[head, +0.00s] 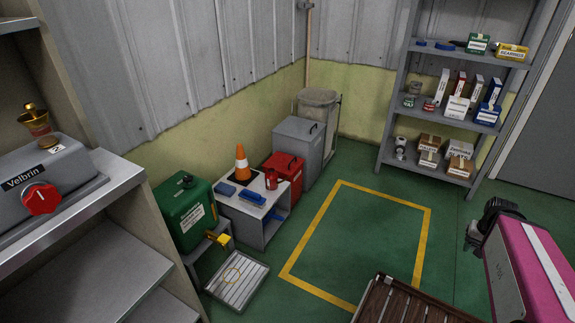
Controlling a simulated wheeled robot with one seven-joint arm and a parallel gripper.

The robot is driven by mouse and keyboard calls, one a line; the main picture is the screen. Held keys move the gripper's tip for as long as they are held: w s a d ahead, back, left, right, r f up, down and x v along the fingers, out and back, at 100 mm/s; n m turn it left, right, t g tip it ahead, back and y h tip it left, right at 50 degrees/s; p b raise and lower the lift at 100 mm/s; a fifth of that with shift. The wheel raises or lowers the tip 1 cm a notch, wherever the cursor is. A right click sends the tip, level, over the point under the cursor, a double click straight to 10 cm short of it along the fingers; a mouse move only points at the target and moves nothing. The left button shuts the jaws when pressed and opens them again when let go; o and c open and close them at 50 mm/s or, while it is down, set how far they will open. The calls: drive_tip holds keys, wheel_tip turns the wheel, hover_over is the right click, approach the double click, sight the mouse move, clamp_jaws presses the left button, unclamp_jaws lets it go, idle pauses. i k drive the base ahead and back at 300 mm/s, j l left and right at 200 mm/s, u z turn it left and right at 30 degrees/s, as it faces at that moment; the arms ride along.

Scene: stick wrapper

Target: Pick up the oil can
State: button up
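I cannot tell for sure which thing is the oil can. A small red vessel (271,180) stands on the right of a low grey cabinet top, in front of a red box. A brass-and-red, bell-shaped thing (36,123) stands on the grey machine at the far left. A large green can (186,213) with a yellow tap sits on a low stand left of the cabinet. My gripper (473,236), black, is at the right, beside my pink arm, far from all three. Its fingers are too small and dark to judge.
An orange cone (241,163) and blue items share the cabinet top. A drip tray (237,280) lies below the tap. A stocked shelf rack (437,171) stands at the back right. The yellow-outlined floor is clear. A brown slatted thing (408,305) is at the bottom.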

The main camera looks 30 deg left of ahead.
sight(271, 178)
drive_tip(key=i+u, duration=0.4)
drive_tip(key=i+l+u, duration=0.1)
drive_tip(key=i+u, duration=0.3)
drive_tip(key=i+l+u, duration=0.2)
drive_tip(key=i+u, duration=0.2)
drive_tip(key=i+l+u, duration=0.25)
drive_tip(key=u, duration=0.15)
drive_tip(key=i+l+u, duration=0.2)
drive_tip(key=u, duration=0.25)
drive_tip(key=i+l+u, duration=0.3)
drive_tip(key=u, duration=0.15)
drive_tip(key=i+l+u, duration=0.15)
drive_tip(key=l+u, duration=0.3)
drive_tip(key=i+l+u, duration=0.15)
drive_tip(key=l+u, duration=0.2)
drive_tip(key=u, duration=0.15)
drive_tip(key=i+l+u, duration=0.1)
drive_tip(key=l+u, duration=0.2)
drive_tip(key=l, duration=0.35)
